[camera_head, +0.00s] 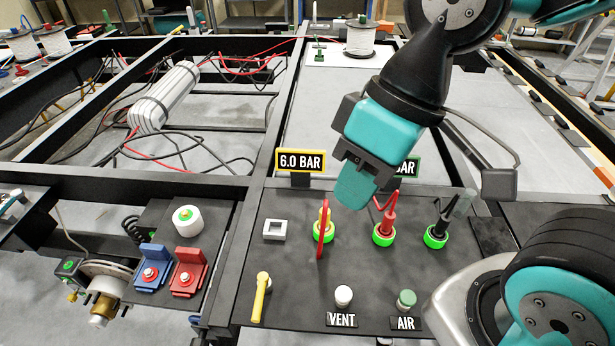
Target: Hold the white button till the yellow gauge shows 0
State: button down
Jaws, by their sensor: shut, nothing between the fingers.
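The white button (343,296) stands on the dark panel (300,310), just above the label VENT (341,320). The yellow-framed gauge (301,161) at the panel's back edge reads 6.0 BAR. A second, green-framed gauge (410,168) is mostly hidden behind my gripper; only "BAR" shows. My gripper (356,188) is shut and empty. It hangs above the back of the panel, apart from the white button, which lies nearer the camera.
A green button (406,299) labelled AIR (405,323) is right of the white one. A yellow lever (261,297) is to the left. Yellow (324,224), red (385,228) and black (438,231) couplings with hoses stand behind the buttons.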

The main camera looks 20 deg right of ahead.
aim_at(343, 294)
jog(key=z, duration=0.95)
jog(key=k, duration=0.55)
jog(key=u, duration=0.7)
